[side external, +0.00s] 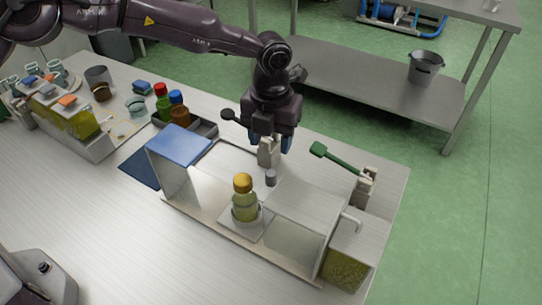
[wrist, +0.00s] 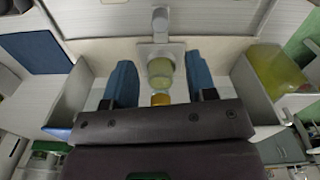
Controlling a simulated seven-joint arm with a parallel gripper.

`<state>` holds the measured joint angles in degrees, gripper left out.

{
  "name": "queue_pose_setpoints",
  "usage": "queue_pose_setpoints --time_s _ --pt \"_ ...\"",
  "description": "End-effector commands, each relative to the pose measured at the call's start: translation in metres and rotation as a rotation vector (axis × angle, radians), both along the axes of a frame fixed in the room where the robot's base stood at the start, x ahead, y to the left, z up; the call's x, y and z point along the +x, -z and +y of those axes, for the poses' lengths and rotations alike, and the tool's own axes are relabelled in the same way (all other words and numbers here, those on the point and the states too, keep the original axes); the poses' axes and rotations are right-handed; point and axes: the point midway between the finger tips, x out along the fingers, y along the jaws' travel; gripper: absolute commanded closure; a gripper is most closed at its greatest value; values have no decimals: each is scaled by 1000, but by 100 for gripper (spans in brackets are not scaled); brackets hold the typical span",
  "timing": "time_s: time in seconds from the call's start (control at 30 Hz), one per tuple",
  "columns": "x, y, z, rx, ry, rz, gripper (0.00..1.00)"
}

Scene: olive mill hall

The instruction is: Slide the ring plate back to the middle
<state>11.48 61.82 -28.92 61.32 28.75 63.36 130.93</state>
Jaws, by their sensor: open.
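The ring plate (side external: 240,231) is a small pale square plate in the open front of a low white booth, near its middle. A bottle (side external: 243,203) with a yellow cap and yellow-green liquid stands upright on it. The wrist view shows the plate (wrist: 174,49), with the bottle (wrist: 160,69) over its ring area and a grey knob (wrist: 160,20) beyond it. The bottle hides the ring.
The booth has a blue-topped left wall (side external: 180,145) and a clear-looking panel (side external: 308,208) on the right. A yellow-green tank (side external: 347,266) with a tap adjoins its right end. Table front is clear.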

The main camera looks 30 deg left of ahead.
Motion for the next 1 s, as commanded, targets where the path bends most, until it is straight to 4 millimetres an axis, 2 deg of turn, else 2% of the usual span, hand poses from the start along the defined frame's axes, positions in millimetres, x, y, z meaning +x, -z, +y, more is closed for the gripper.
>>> queue_pose_setpoints --time_s 0.1,0.23,1.0 --pt "0 -15 0 0 1 -1 48" --pt "0 -22 0 1 1 0 48" --pt "0 -23 0 1 1 1 48"
